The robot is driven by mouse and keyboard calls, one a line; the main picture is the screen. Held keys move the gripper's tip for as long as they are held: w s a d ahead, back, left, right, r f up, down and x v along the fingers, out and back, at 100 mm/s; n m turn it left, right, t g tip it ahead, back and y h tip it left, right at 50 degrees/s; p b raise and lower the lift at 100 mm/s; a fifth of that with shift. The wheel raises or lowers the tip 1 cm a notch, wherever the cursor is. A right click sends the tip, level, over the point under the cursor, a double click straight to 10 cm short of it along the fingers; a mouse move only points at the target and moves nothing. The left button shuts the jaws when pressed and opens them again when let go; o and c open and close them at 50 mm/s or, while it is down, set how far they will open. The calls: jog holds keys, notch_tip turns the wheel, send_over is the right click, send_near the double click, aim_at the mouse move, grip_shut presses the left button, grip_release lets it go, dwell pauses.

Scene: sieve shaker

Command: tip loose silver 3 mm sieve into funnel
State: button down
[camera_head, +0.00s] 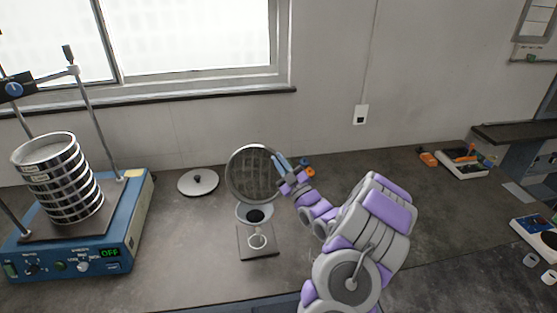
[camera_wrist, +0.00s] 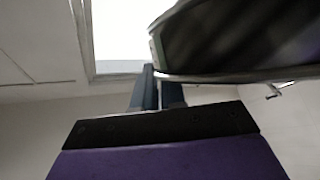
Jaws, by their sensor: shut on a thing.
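The loose silver sieve (camera_head: 252,172) is held on edge, tipped steeply, directly above the funnel, with its mesh disc facing the head camera. My gripper (camera_head: 281,167) is shut on the sieve's right rim. In the wrist view the sieve (camera_wrist: 235,40) fills the upper right as a dark blurred drum with a bright rim, beside the gripper fingers (camera_wrist: 157,92). The funnel (camera_head: 243,213) sits in a small stand (camera_head: 258,256) on the bench, its dark opening just below the sieve's lower rim. Whether the rim touches the funnel, or material is falling, I cannot tell.
A blue sieve shaker (camera_head: 125,225) with a sieve stack (camera_head: 62,180) and upright rods stands at left, its display reading OFF. A round metal lid (camera_head: 198,182) lies behind and left of the funnel. Small tools and trays (camera_head: 463,160) sit at right. Bench around the funnel is clear.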

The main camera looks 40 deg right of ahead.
jog(key=shift+w+d+m, duration=0.15)
jog(key=shift+d+m, duration=0.1)
jog(key=shift+m, duration=0.05)
jog(key=shift+w+d+f+m+g+h+p, duration=0.15)
jog(key=shift+w+d+m+g+h+p, duration=0.3)
jog(key=shift+m+p, duration=0.35)
jog(key=w+d+f+m+g+p, duration=0.1)
jog(key=d+f+m+g+p, duration=0.1)
jog(key=d+p, duration=0.1)
jog(key=shift+w+f+m+g+h, duration=0.1)
jog(key=shift+w+m+g+h, duration=0.15)
jog(key=shift+w+m+g, duration=0.15)
